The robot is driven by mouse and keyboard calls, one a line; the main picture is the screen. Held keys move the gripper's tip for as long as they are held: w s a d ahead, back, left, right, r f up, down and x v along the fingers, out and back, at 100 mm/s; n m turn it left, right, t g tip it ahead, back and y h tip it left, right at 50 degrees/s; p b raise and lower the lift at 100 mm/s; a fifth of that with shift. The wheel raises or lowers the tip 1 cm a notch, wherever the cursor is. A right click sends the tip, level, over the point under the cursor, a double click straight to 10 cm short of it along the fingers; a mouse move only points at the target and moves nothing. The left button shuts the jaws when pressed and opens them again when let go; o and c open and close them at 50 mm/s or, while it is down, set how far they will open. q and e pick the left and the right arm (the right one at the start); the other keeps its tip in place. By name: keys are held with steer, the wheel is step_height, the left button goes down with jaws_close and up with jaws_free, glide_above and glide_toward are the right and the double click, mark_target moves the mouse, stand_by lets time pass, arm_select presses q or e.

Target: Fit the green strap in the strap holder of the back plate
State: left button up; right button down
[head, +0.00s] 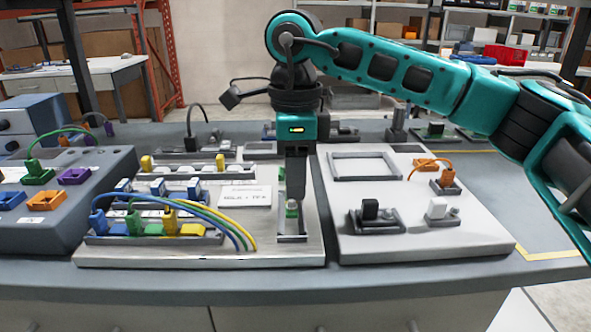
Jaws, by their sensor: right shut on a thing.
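My right gripper (293,200) points straight down over the right end of the left front plate (200,259). The piece is at a narrow grey holder (292,238) on that plate. I cannot tell whether it is seated there or just above it. Which plate is the back plate is not clear from this view. My left gripper is not in view.
Blue, green and yellow cables (215,217) arch over the plate left of my gripper, near a white label card (244,197). The right plate (480,240) carries a square frame (365,178), black and white blocks and an orange cable. A grey console (110,170) stands left.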

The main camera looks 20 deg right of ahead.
steer(key=shift+f, duration=0.45)
steer(key=shift+f, duration=0.25)
stand_by(0.4)
steer(key=shift+f+b, duration=0.45)
steer(key=shift+f, duration=0.1)
steer(key=shift+f, duration=0.2)
steer(key=c, duration=0.7)
jaws_free()
steer(key=shift+o, duration=0.6)
